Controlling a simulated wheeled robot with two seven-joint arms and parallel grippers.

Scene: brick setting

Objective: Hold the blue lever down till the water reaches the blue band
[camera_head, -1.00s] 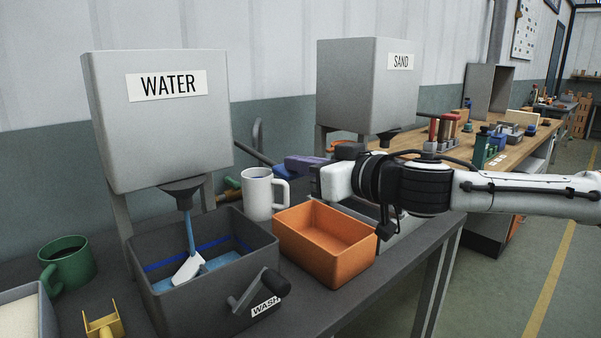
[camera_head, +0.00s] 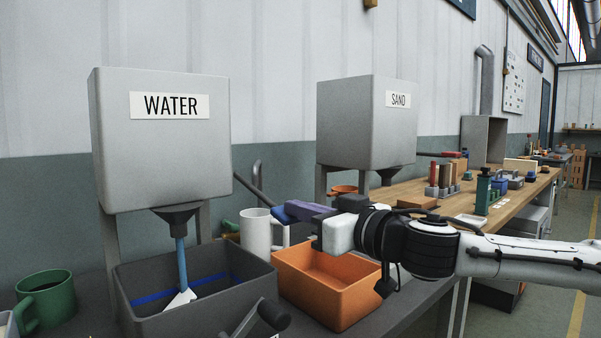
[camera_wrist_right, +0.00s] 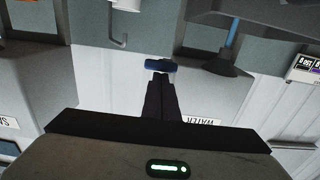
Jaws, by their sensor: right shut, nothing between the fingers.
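The grey WATER tank (camera_head: 160,150) has a dark funnel (camera_head: 176,217) with a blue stream of water (camera_head: 181,262) falling into the dark grey basin (camera_head: 140,325). The blue band (camera_head: 150,297) runs along the basin's inside wall; the water surface is largely hidden by the front wall. A white tool (camera_head: 180,299) stands in the basin. The blue lever (camera_wrist_right: 160,65) is at the fingertips of my right gripper (camera_wrist_right: 160,76), which is shut and empty and appears to touch it. The lever end (camera_head: 283,216) also shows in the head view. My left gripper is out of view.
A green mug (camera_head: 45,298) is at the left. The SAND tank (camera_head: 365,125) stands behind my right wrist.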

